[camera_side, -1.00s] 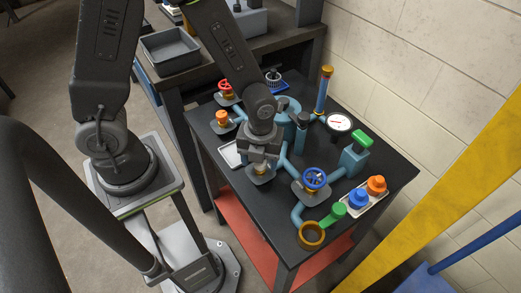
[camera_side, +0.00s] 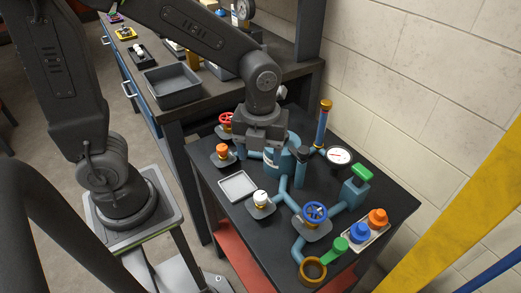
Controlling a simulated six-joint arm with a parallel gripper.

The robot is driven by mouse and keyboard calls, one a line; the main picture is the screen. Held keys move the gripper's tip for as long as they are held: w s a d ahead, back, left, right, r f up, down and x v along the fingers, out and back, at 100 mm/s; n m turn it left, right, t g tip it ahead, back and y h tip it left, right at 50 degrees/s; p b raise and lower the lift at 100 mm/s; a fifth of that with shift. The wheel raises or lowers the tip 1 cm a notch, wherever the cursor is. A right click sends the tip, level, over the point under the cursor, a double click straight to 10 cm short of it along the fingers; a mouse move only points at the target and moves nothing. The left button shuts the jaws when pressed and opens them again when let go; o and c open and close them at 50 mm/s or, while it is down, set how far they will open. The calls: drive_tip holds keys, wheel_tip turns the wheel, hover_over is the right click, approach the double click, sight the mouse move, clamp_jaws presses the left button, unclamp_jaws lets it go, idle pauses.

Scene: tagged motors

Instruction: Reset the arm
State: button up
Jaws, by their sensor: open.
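My gripper (camera_side: 261,143) hangs above the back part of the black work table, in front of the blue-grey tank (camera_side: 283,158). Its jaws point down and are open, with nothing seen between them. A white knob on a square plate (camera_side: 261,199) stands in front of and below my gripper, clear of it. My upper arm is raised and reaches from the upper left across to the gripper.
The table (camera_side: 235,215) carries a blue handwheel (camera_side: 316,211), a red handwheel (camera_side: 226,120), an orange knob (camera_side: 222,151), a gauge (camera_side: 340,156), a white tray (camera_side: 237,185) and blue pipes. A grey bin (camera_side: 172,85) sits on the bench behind. Yellow post (camera_side: 455,175) at right.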

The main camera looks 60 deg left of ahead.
drive_tip(key=s+a+r+n+t, duration=0.2)
drive_tip(key=r+n, duration=0.3)
drive_tip(key=n, duration=0.8)
drive_tip(key=s+a+r+n+t, duration=0.3)
drive_tip(key=s+a+r+n, duration=0.1)
drive_tip(key=n, duration=1)
drive_tip(key=shift+s+r+t, duration=0.3)
drive_tip(key=shift+s+r, duration=0.25)
drive_tip(key=shift+r, duration=0.2)
